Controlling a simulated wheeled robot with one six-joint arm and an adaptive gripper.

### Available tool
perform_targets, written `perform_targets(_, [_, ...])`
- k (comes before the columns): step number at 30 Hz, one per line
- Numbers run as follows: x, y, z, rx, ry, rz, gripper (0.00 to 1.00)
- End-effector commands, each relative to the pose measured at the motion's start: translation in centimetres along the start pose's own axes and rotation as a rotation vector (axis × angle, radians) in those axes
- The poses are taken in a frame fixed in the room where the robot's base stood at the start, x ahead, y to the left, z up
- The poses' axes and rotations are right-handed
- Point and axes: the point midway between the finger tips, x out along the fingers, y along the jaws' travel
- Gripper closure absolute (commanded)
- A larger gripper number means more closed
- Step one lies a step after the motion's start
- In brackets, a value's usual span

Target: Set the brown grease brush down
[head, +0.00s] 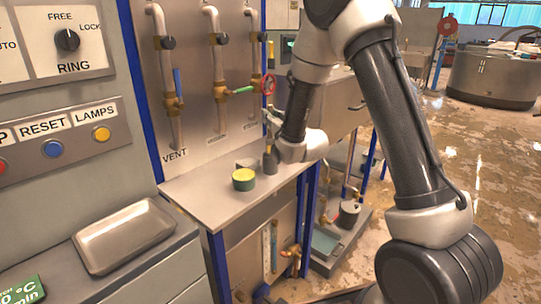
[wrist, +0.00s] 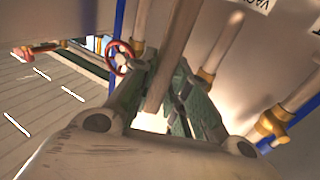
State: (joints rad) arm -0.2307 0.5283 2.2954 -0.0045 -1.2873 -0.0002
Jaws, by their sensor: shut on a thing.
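My gripper (head: 275,128) is in front of the pipe panel, close above the metal shelf (head: 203,196). In the wrist view my gripper (wrist: 164,86) has its two fingers on either side of a long brown bar. This bar looks like the handle of the brown grease brush (wrist: 176,50), and the fingers are shut on it. The brush's bristle end cannot be made out. In the head view the brush is too small and covered to tell clearly.
A green tin with a yellow top (head: 243,179) stands on the shelf. A dark narrow-necked object (head: 270,160) is to its right, by my gripper. A red handwheel (head: 268,85) and valve pipes are behind. A metal tray (head: 124,236) lies at lower left. The shelf's left part is clear.

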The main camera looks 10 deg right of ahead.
Motion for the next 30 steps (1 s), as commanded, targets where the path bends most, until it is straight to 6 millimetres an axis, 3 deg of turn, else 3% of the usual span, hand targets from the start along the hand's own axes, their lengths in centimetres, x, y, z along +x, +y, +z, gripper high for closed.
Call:
perform_targets(3, [-0.1,0.0,2.4,0.0,-0.002,0.0,1.0])
perform_targets(15, [-0.3,0.0,7.3,0.001,0.002,0.0,1.0])
perform_targets(26, [-0.3,0.0,7.7,0.002,0.004,0.001,1.0])
perform_targets(27, [-0.3,0.0,7.7,0.002,0.004,0.001,0.78])
perform_targets(30, [-0.3,0.0,7.7,0.002,0.004,0.001,0.62])
